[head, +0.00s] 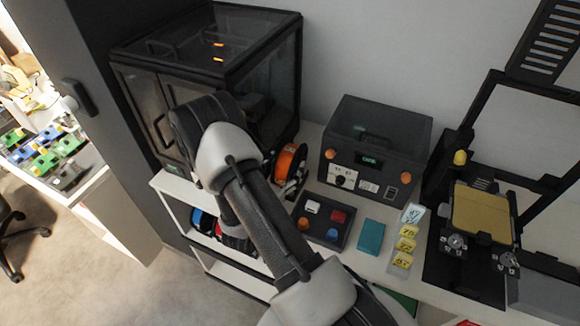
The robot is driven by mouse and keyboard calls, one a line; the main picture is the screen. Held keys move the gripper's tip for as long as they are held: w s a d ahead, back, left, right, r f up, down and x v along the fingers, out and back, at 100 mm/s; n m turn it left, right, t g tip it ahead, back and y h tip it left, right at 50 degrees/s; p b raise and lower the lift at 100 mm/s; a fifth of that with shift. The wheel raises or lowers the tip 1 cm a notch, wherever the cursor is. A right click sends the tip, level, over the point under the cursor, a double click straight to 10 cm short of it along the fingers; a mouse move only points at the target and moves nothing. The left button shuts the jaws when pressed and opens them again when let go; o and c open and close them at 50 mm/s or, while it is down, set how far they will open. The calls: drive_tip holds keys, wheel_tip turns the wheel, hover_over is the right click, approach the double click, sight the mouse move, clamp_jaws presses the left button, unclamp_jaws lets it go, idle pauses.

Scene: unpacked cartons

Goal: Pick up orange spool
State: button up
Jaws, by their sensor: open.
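The orange spool (290,160) stands upright on the white bench, between the glass-walled cabinet and the dark grey box. My arm passes in front and to the left of it and may cover part of its lower left side. My gripper is not visible; the arm's links cover the area where it may be.
The cabinet (225,45) is at the back left, and the dark box (375,140) is right of the spool. A tray (322,222) with small coloured pieces and a teal block (371,236) lie in front. Blue and red spools sit on the shelf below.

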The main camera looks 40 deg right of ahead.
drive_tip(key=shift+w+d, duration=0.15)
drive_tip(key=shift+d, duration=0.15)
drive_tip(key=shift+c, duration=0.3)
drive_tip(key=c, duration=1.5)
